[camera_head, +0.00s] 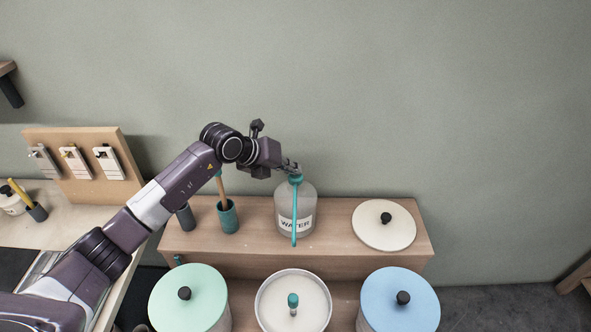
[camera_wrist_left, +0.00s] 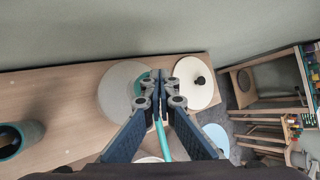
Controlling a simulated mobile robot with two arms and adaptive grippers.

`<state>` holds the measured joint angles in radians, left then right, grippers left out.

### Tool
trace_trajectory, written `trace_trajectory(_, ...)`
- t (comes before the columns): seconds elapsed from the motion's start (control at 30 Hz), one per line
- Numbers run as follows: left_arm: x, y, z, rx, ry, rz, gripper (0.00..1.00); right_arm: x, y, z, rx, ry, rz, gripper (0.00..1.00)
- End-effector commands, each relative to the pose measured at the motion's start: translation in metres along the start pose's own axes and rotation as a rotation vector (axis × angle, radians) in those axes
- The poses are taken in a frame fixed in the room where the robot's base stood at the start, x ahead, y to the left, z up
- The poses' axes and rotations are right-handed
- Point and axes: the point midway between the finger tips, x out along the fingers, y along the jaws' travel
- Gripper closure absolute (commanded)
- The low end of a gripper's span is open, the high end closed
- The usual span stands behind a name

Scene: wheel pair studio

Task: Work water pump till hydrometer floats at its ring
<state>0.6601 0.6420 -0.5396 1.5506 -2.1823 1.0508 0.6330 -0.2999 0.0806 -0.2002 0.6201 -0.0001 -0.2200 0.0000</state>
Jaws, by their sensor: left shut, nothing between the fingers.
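The water pump bottle (camera_head: 283,224) is clear with a "WATER" label and a teal pump head (camera_head: 295,179) and long teal spout. It stands on the wooden shelf. My left gripper (camera_head: 297,168) is shut at the pump head, with nothing between its fingers. In the left wrist view the shut fingertips (camera_wrist_left: 160,78) are over the teal pump top, and the bottle (camera_wrist_left: 118,88) shows behind them. Below the spout, an open white container (camera_head: 268,288) holds a pale content with a teal-topped hydrometer (camera_head: 293,301) standing in it. Its ring is too small to make out. My right gripper is not in view.
A mint-lidded container (camera_head: 205,285) and a blue-lidded one (camera_head: 385,280) flank the white one. A cream lid (camera_head: 375,235) lies on the shelf (camera_head: 335,256) right of the bottle. A teal cup (camera_head: 228,219) with a wooden handle stands left of it.

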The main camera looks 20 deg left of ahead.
Motion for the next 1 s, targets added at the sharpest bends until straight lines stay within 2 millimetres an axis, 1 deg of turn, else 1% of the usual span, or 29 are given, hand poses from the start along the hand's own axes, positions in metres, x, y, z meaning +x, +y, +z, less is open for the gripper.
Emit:
trace_trajectory(0.07,0.003,0.003,-0.004,-0.001,0.007,0.003,1.00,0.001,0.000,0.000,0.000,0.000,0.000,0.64)
trace_trajectory(0.43,0.000,0.001,-0.002,-0.001,0.007,0.004,1.00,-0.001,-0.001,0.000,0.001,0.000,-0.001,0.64)
trace_trajectory(1.0,-0.023,-0.017,0.017,0.001,0.003,0.002,1.00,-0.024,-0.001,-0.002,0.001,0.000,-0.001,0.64)
